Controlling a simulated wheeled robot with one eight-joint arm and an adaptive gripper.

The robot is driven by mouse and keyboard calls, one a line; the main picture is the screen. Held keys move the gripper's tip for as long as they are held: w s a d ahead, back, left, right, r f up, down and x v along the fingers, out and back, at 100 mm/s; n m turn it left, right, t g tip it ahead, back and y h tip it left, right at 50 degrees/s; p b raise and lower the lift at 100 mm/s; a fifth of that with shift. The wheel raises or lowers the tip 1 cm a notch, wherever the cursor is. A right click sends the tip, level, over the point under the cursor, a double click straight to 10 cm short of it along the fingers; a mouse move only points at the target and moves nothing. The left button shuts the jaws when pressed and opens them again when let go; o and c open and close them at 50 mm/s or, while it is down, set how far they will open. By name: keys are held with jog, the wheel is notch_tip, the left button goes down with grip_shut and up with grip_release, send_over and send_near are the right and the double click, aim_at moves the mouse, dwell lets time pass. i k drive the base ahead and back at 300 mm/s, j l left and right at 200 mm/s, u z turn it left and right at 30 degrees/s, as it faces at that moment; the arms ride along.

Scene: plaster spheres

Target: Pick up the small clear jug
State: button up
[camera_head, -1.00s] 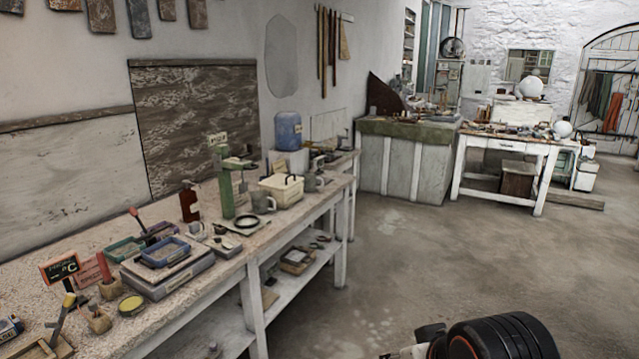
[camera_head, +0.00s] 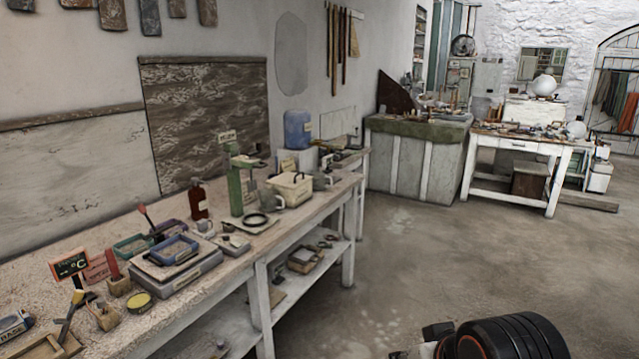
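I cannot make out a small clear jug for certain in the head view. A small greyish cup-like vessel (camera_head: 273,197) stands on the long workbench (camera_head: 70,237) beside a cream box (camera_head: 292,187). Another greyish vessel (camera_head: 321,181) stands just right of the box. Both are too small to tell whether they are clear. Part of my arm, black with thin orange rings, shows at the bottom right, over the floor and apart from the bench. My gripper is not in view.
A white table (camera_head: 515,145) stands at the back right. The concrete floor (camera_head: 430,250) between is clear.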

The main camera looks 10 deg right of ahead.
aim_at(318, 181)
jog(key=i+l+u, duration=0.1)
jog(key=i, duration=0.45)
jog(key=i+l, duration=0.25)
jog(key=i, duration=0.3)
jog(key=i+l+u, duration=0.15)
jog(key=i, duration=0.4)
jog(key=i+l+u, duration=0.1)
jog(key=i+l, duration=0.25)
jog(key=i, duration=0.2)
jog(key=i+l+u, duration=0.1)
jog(key=i+l, duration=0.2)
jog(key=i, duration=0.2)
jog(key=i+l, duration=0.35)
jog(key=i, duration=0.15)
jog(key=i+u, duration=0.05)
